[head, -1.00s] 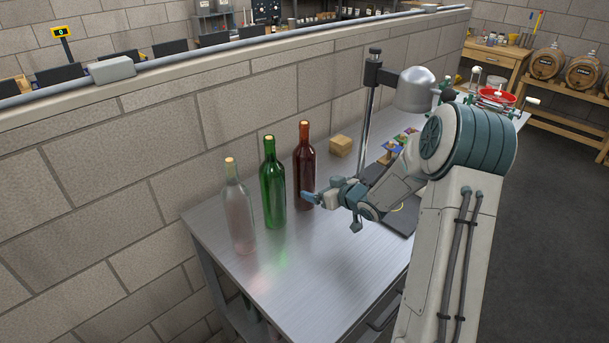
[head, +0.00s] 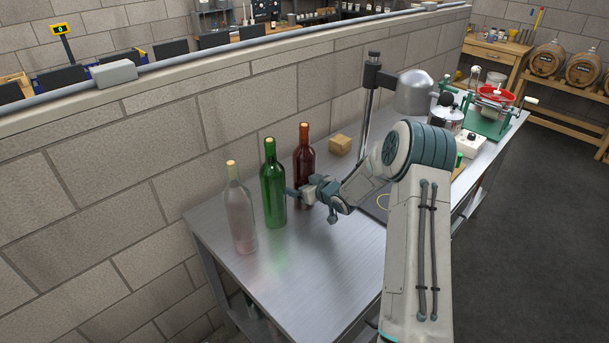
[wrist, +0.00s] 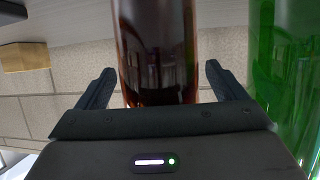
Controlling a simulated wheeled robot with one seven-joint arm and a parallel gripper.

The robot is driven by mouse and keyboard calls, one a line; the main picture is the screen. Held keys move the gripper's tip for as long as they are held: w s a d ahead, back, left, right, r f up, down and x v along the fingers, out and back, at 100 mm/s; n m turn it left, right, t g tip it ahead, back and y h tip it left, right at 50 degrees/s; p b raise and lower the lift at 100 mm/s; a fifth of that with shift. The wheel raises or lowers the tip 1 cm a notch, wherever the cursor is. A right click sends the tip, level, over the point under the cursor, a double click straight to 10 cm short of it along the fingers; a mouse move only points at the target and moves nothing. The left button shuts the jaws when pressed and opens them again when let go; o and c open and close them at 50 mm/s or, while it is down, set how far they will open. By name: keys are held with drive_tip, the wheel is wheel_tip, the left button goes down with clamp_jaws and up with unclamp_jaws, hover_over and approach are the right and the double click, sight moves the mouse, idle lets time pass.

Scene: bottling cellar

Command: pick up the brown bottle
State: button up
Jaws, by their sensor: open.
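The brown bottle (head: 304,148) stands upright on the metal table (head: 310,270), the farthest of a row of three bottles. My gripper (head: 301,194) is at its lower body, partly covering it in the head view. In the wrist view the brown bottle (wrist: 158,50) stands between the two open fingers of my gripper (wrist: 157,88). A gap shows between each finger and the glass. The bottle's top and base are out of the wrist view.
A green bottle (head: 272,185) stands close beside the brown one; it also shows in the wrist view (wrist: 285,70). A clear bottle (head: 240,215) stands nearer. A cork-coloured block (head: 340,145) and a lamp (head: 414,90) are beyond. The table's front is clear.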

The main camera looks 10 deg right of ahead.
drive_tip(key=shift+c, duration=0.3)
drive_tip(key=c, duration=1.5)
drive_tip(key=shift+w+r, duration=0.1)
drive_tip(key=shift+r, duration=0.05)
clamp_jaws()
